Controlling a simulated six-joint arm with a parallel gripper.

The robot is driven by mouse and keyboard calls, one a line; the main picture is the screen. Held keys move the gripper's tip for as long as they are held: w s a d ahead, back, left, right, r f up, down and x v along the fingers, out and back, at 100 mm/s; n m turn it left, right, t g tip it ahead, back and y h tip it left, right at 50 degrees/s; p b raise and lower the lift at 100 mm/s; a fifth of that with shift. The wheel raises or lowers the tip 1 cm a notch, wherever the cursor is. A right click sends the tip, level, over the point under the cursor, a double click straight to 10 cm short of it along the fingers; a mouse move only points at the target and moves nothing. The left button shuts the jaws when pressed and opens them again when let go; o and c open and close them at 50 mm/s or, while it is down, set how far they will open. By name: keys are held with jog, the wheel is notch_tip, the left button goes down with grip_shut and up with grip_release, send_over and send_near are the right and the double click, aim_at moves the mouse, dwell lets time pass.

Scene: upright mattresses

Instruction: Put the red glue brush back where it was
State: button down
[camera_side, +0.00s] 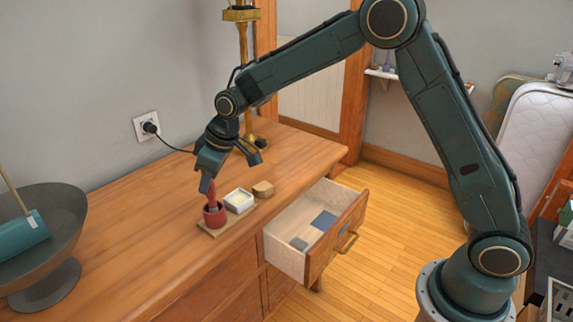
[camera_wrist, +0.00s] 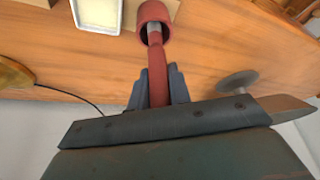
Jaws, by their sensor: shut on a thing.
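The red glue brush (camera_wrist: 157,75) is held by its handle between the fingers of my gripper (camera_wrist: 160,84). In the side view, my gripper (camera_side: 207,184) points down over the dresser top, and part of the red handle (camera_side: 212,190) shows below it. The brush's metal collar (camera_wrist: 154,35) is at the mouth of a small red pot (camera_wrist: 154,14). The lower end appears to be inside the pot; the bristles are hidden. The pot (camera_side: 214,215) stands upright on a thin wooden board (camera_side: 236,221).
A white dish (camera_side: 238,201) with pale contents and a wooden block (camera_side: 263,189) stand beside the pot. An open drawer (camera_side: 340,232) juts out in front. A brass stand (camera_side: 245,70) is behind, and a grey bowl (camera_side: 52,270) with a teal roller-like thing is at left.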

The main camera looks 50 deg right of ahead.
jog(key=shift+f, duration=0.85)
jog(key=c, duration=1.2)
grip_release()
jog(key=shift+r, duration=0.1)
jog(key=v, duration=1.3)
jog(key=shift+s+r, duration=0.2)
jog(key=shift+r, duration=0.05)
jog(key=shift+d, duration=0.15)
